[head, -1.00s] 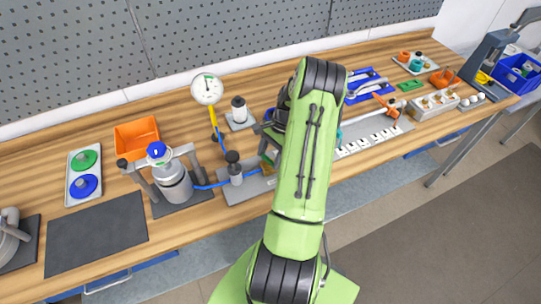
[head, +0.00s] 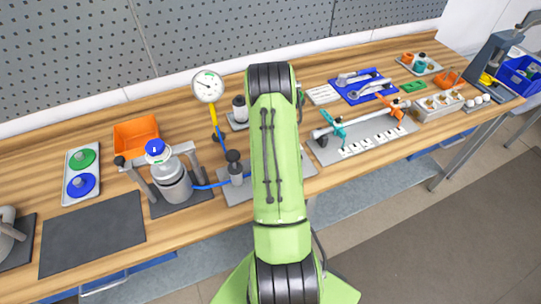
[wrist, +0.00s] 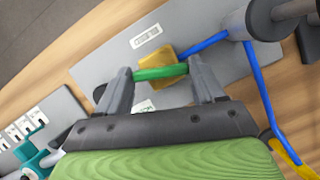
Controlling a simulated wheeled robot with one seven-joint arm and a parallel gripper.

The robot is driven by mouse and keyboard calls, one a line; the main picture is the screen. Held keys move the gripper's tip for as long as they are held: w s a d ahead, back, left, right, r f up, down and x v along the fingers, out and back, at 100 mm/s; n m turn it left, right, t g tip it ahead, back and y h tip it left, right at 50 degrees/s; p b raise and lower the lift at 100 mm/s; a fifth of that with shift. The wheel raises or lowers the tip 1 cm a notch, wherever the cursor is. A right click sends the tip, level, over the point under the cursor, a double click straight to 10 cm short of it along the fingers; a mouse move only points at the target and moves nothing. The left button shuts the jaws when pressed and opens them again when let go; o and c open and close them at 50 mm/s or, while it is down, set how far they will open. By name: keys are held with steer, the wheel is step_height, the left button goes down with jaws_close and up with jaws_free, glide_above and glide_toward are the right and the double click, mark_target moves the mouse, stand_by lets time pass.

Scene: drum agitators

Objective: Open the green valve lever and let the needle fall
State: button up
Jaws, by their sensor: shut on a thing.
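The green valve lever (wrist: 160,72) lies crosswise between the fingers of my gripper (wrist: 161,80) in the wrist view, and the gripper is shut on it. The brass-coloured valve body (wrist: 186,58) sits just beyond the lever, with a blue hose (wrist: 205,44) running to it. In the head view my arm hides the gripper, the valve and the lever. The round white gauge (head: 208,86) stands on a yellow hose at the back; its dark needle is small and appears to point up and left.
A metal vessel with a blue top (head: 172,182) stands left of my arm. A rail with teal and orange clamps (head: 362,120) lies to the right, before a blue tray of wrenches (head: 362,88). An orange bin (head: 137,138) and dark mat (head: 92,235) are at left.

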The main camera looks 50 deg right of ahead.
steer(key=shift+w+n+h, duration=0.1)
steer(key=shift+n+h, duration=0.3)
steer(key=shift+n, duration=0.7)
steer(key=shift+g, duration=0.3)
steer(key=o, duration=1)
steer(key=shift+o, duration=0.2)
steer(key=p+v, duration=0.1)
steer(key=v, duration=1.4)
steer(key=shift+r, duration=0.4)
steer(key=shift+w, duration=0.1)
